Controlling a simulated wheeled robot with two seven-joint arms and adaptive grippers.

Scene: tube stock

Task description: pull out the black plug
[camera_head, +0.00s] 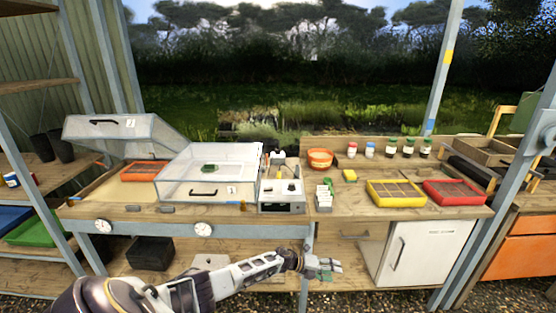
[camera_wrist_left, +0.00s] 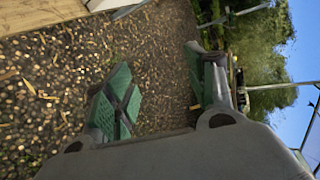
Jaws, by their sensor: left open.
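A grey-white control box (camera_head: 281,208) stands on the workbench between the clear-lidded propagator and the seed trays. Small dark parts show on and behind it, but they are too small to tell which is the black plug. My left gripper (camera_head: 325,267) is in front of the bench, below the level of its top, apart from the box. In the left wrist view my left gripper (camera_wrist_left: 165,92) is open, its green-padded fingers apart with only gravelly ground between them. No plug shows in that view. My right gripper is not in view.
Two clear-lidded propagators stand at left; the left lid (camera_head: 122,129) is raised, the other (camera_head: 208,172) shut. A white rack (camera_head: 324,197), yellow tray (camera_head: 396,194) and red tray (camera_head: 453,192) stand right of the box. The bench's front edge (camera_head: 370,214) lies above my gripper.

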